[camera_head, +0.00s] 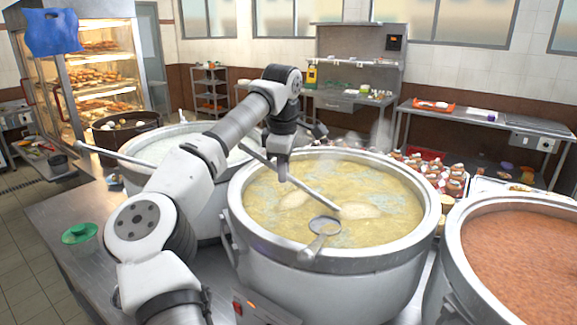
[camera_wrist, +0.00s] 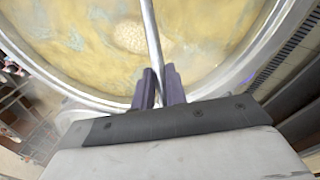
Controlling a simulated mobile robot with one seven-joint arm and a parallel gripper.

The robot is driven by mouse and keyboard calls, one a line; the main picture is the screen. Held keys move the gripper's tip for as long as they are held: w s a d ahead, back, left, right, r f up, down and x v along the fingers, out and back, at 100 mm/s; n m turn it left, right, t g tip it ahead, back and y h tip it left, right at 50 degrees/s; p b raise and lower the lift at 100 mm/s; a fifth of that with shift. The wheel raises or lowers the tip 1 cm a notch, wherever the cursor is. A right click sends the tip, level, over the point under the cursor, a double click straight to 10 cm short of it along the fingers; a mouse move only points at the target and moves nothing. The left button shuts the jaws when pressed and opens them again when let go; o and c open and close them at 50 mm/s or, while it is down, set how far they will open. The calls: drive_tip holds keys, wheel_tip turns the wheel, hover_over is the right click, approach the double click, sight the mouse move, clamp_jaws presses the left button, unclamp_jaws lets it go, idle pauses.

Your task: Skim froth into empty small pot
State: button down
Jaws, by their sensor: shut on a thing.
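My gripper (camera_head: 283,172) is over the middle stockpot (camera_head: 236,225). It is shut on a long thin grey handle (camera_head: 315,193), which slants down right to the pale yellow broth. In the wrist view the handle (camera_wrist: 151,40) runs between the dark fingers (camera_wrist: 160,88) and out of the top edge; its far end is not shown there. Pale froth patches (camera_head: 361,211) float on the broth, one beside the handle's lower end; a bubbly patch (camera_wrist: 127,36) also shows in the wrist view. A grey round-headed utensil (camera_head: 323,226) lies at the near rim. I cannot make out an empty small pot.
A pot of white congee (camera_head: 160,150) stands to the left and a pot of reddish-brown food (camera_head: 530,250) to the right, both close to the middle one. Jars (camera_head: 440,172) crowd behind the right side.

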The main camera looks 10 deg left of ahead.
drive_tip(key=shift+r, duration=0.1)
idle(0.4)
wheel_tip(320, 180, up, 3)
drive_tip(key=shift+f+p, duration=0.1)
drive_tip(key=shift+p, duration=1.05)
wheel_tip(320, 180, up, 12)
drive_tip(key=shift+f, duration=0.15)
